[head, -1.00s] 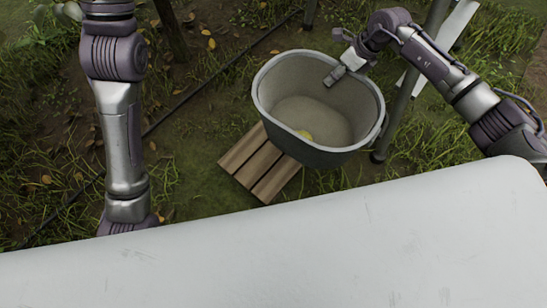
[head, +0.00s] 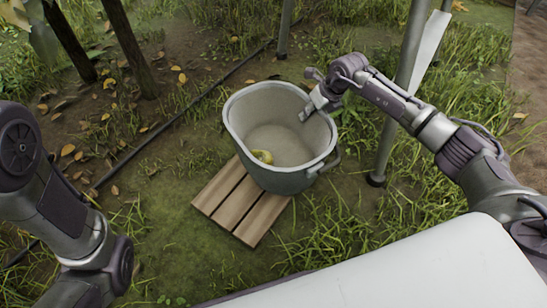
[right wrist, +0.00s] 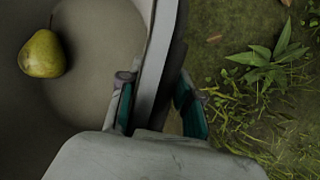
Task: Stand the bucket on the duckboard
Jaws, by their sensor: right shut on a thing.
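The grey bucket (head: 283,183) is upright in the middle of the head view, over the back right part of the wooden slatted duckboard (head: 239,209). The board's front left part is bare. I cannot tell whether the bucket's base touches the slats. A yellow-green pear (head: 262,156) lies inside the bucket; the pear (right wrist: 42,54) also shows in the right wrist view. My right gripper (head: 310,107) is shut on the bucket's far right rim; the right wrist view shows its fingers on both sides of the rim (right wrist: 160,50). My left arm shows at the left, its gripper out of frame.
A grey post (head: 395,110) stands on the ground right of the bucket. Dark trunks (head: 70,42) and a thin black hose (head: 165,124) lie beyond to the left. A white surface (head: 400,270) fills the lower right. Grass surrounds the board.

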